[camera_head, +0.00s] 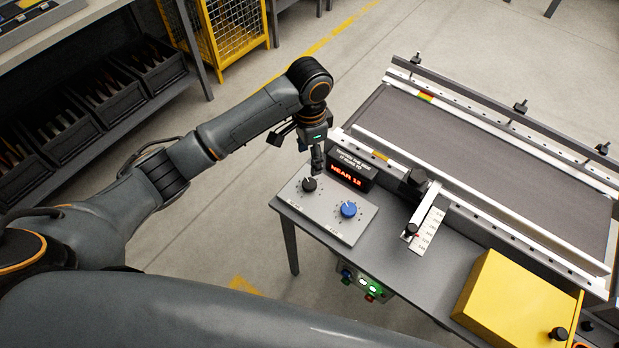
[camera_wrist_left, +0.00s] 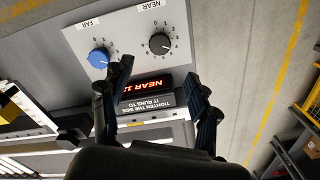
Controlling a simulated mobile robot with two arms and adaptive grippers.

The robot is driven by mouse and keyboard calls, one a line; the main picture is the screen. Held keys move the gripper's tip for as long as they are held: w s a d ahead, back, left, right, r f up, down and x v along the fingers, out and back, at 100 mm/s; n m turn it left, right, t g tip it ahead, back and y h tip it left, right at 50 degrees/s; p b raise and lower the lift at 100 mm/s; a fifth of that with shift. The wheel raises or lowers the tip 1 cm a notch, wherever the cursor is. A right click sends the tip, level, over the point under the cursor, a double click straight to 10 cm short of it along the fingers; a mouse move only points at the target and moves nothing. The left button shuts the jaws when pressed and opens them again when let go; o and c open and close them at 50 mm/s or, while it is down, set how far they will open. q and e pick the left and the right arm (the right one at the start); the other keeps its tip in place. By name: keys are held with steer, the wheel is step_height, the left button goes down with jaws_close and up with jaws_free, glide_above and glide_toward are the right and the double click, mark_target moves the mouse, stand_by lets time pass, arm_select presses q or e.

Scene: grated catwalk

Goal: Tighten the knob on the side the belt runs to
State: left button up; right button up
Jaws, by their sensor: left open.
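A grey panel (camera_head: 325,222) carries a black knob (camera_head: 309,184) and a blue knob (camera_head: 348,209). In the left wrist view the black knob (camera_wrist_left: 160,43) is labelled NEAR and the blue knob (camera_wrist_left: 99,57) is labelled FAR. A display (camera_head: 350,171) behind the panel glows red with "NEAR 12", under the words "tighten the side it runs to". The dark grey belt (camera_head: 490,150) lies between white rails. My left gripper (camera_head: 316,160) is open, pointing down just above and behind the black knob; its fingers (camera_wrist_left: 160,72) hold nothing. My right gripper is not in view.
A yellow box (camera_head: 515,300) sits at the table's front right. Lit buttons (camera_head: 363,284) hang below the table edge. A shelf of black bins (camera_head: 95,100) is at left.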

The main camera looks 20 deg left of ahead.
mark_target(309, 183)
arm_select(q)
step_height(309, 183, down, 11)
stand_by(0.3)
steer(key=c, duration=1.2)
